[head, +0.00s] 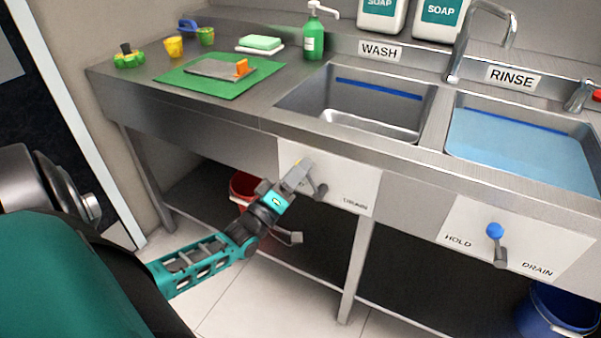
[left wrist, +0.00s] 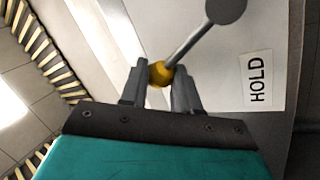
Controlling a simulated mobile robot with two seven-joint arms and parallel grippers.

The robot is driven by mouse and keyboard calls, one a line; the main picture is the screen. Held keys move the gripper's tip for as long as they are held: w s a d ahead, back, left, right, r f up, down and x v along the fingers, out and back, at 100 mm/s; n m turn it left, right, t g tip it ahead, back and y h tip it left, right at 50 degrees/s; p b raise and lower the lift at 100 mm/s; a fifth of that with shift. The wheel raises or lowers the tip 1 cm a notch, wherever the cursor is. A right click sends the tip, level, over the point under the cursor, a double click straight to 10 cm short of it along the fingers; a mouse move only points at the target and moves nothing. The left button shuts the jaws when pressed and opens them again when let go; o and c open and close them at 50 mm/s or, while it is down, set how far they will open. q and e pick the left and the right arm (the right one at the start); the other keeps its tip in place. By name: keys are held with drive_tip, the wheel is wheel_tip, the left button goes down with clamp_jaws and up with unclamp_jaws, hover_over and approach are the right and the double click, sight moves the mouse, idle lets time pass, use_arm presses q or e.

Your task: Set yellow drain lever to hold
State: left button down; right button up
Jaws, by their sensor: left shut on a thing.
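The yellow drain lever is on the white panel (head: 345,190) under the wash sink. Its round yellow knob (left wrist: 160,72) sits between the two fingers of my left gripper (left wrist: 160,90), which is shut on it. Its grey rod (left wrist: 200,35) runs from the knob up and right to a round pivot in the left wrist view. A HOLD label (left wrist: 258,80) is on the panel, to the right of the knob there. In the head view my left gripper (head: 299,173) covers most of the lever and the HOLD label; the DRAIN label (head: 355,203) shows to its right. My right gripper is not in view.
The blue-knobbed lever (head: 495,232) is on the rinse panel at right. The wash sink (head: 360,104) and the water-filled rinse sink (head: 520,140) are above. A red bucket (head: 243,187) is behind my left arm, a blue bucket (head: 558,310) at lower right. Table legs stand below.

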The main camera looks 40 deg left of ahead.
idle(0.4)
use_arm(q)
drive_tip(key=c, duration=1.2)
unclamp_jaws()
drive_tip(key=o, duration=0.4)
drive_tip(key=v, duration=1.3)
